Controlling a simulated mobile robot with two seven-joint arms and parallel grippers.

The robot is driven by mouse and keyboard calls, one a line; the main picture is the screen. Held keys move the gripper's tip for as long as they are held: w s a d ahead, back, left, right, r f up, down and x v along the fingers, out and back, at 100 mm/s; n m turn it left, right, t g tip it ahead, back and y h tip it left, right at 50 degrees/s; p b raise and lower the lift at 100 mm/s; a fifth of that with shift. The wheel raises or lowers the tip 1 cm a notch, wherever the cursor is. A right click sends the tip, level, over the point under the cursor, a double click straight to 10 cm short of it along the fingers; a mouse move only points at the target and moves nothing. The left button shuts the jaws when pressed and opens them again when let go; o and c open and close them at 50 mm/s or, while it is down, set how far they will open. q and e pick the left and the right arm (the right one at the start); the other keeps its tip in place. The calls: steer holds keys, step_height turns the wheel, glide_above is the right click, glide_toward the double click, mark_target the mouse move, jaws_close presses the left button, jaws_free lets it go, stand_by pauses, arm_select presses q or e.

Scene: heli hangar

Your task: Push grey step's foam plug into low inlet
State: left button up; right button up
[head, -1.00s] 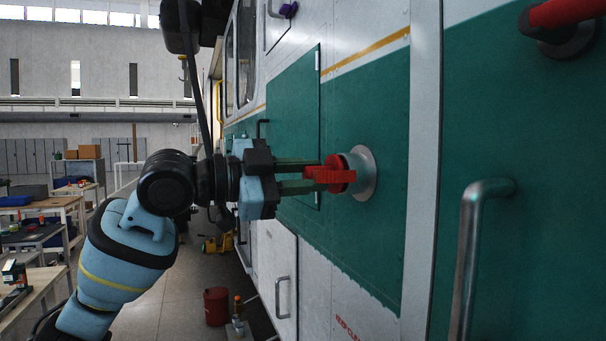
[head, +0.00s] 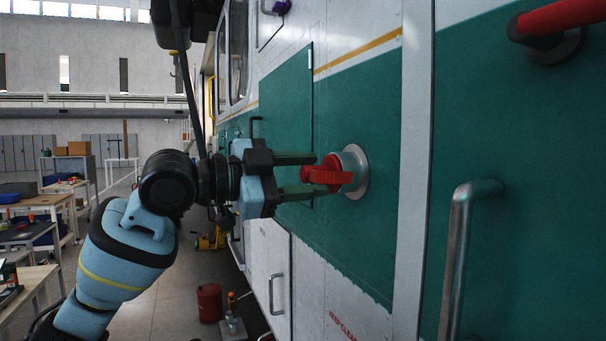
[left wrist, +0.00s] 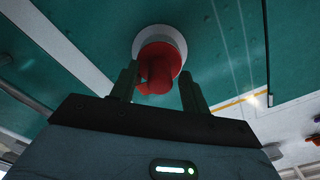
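A red plug (head: 331,175) with a tab handle sits in a round grey inlet (head: 356,171) on the green side panel. Both also show in the left wrist view, the plug (left wrist: 157,68) inside the pale inlet ring (left wrist: 160,38). My left gripper (head: 313,175) is open. Its two dark green fingers lie either side of the plug's tab, apart from each other, with a gap to the tab in the left wrist view. How deep the plug sits is hard to tell. My right gripper is out of view. I cannot make out a grey step for certain.
A steel handle (head: 464,240) and a red bar (head: 562,18) stick out of the panel at the right. A red bin (head: 210,302) and a small grey object (head: 232,328) with an orange top stand on the floor. Workbenches (head: 35,210) line the left; the floor between is open.

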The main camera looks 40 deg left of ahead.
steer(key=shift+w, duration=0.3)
arm_select(q)
steer(key=b+v, duration=0.2)
steer(key=v, duration=0.3)
steer(key=shift+s+a+f, duration=0.1)
steer(key=shift+s+f, duration=0.05)
steer(key=shift+f, duration=0.05)
steer(key=shift+s+a, duration=0.2)
steer(key=shift+s, duration=0.15)
steer(key=shift+b+v, duration=0.55)
steer(key=shift+v, duration=0.3)
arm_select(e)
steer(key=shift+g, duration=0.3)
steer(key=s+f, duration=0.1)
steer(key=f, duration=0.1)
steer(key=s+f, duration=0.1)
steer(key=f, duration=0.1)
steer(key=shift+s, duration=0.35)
arm_select(q)
steer(key=shift+r, duration=0.2)
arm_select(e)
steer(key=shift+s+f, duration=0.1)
